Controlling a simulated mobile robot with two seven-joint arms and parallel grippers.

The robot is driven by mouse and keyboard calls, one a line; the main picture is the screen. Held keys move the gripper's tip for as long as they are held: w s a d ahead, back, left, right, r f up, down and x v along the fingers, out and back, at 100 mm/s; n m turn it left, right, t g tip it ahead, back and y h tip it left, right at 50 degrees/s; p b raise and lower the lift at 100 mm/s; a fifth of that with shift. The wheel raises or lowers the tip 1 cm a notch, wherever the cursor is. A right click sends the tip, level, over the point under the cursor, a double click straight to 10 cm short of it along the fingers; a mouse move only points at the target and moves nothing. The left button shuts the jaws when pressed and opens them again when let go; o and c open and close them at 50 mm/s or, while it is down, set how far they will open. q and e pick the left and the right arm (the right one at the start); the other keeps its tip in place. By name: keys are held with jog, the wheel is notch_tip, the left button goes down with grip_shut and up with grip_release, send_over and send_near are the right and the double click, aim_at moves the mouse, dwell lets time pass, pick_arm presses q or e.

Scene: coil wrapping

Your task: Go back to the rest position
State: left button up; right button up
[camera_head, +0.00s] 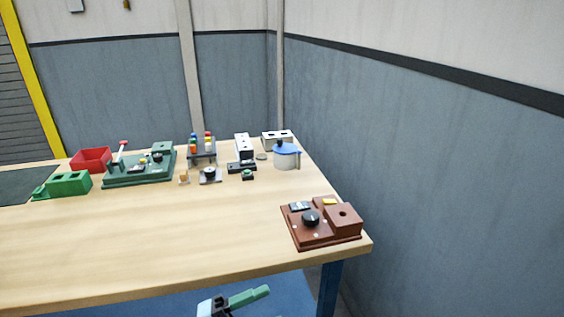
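A green base board (139,167) with a red-tipped lever and a black round part stands at the back left. A rack with coloured pegs (202,149) is to its right. A white pot-like container with a blue lid (286,155) stands at the back right. No coil can be made out clearly.
The wooden table (170,230) is bare across its front. A red bin (91,159) and green blocks (69,183) are at the left. White boxes (277,140) are at the back.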

pick_arm(q)
jog(key=s+a+f+n+t+y, duration=0.2)
jog(key=s+a+f+n+y, duration=0.3)
jog(key=n, duration=0.3)
jog(key=s+a+f+n+t+y+p, duration=0.1)
jog(key=s+a+f+n+t+y, duration=0.2)
jog(key=f+n+y, duration=0.4)
jog(key=s+a+f+n+t+y, duration=0.2)
jog(key=s+a+f+n+y, duration=0.2)
jog(key=a+f+n, duration=0.3)
jog(key=s+f+n+g+y, duration=0.1)
jog(key=s+f+n+g, duration=0.1)
jog(key=s, duration=0.4)
jog(key=s+a+f+n+g, duration=0.1)
jog(key=s+f+n+g, duration=0.1)
jog(key=s, duration=0.4)
notch_tip(320, 180, down, 2)
jog(key=shift+s+a+f+g+y, duration=0.3)
jog(key=shift+s+g+y, duration=0.1)
jog(key=shift+g, duration=0.1)
pick_arm(e)
jog(key=shift+w+r+t, duration=0.4)
jog(key=shift+w+r, duration=0.75)
jog(key=shift+r, duration=0.1)
